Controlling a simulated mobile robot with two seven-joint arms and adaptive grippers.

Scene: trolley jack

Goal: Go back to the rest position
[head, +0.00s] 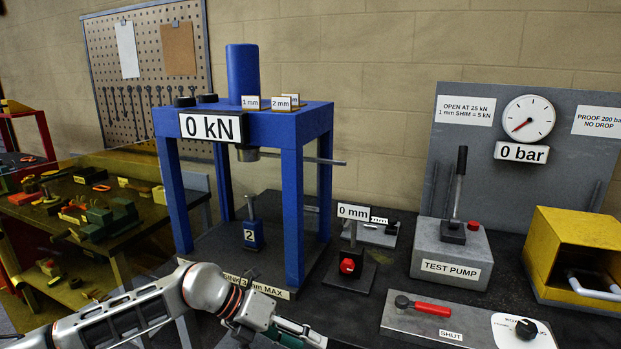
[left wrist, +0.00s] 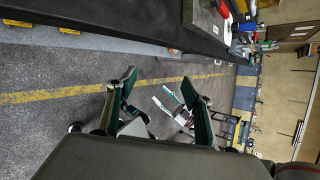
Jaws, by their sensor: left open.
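My left arm comes in from the lower left of the head view, and its gripper (head: 300,333) is at the bottom edge, in front of the blue press (head: 292,200). In the left wrist view the left gripper (left wrist: 163,95) has its two dark green fingers spread apart with nothing between them. Beyond the fingers are the floor and the dark bench edge. My right gripper does not show in the head view.
The press reads 0 kN and has a small blue jack (head: 253,232) marked 2 inside. A gauge stand (head: 348,272), test pump (head: 450,252), valve plate (head: 430,322) and yellow box (head: 575,250) stand to the right. A cluttered side table (head: 60,220) is at left.

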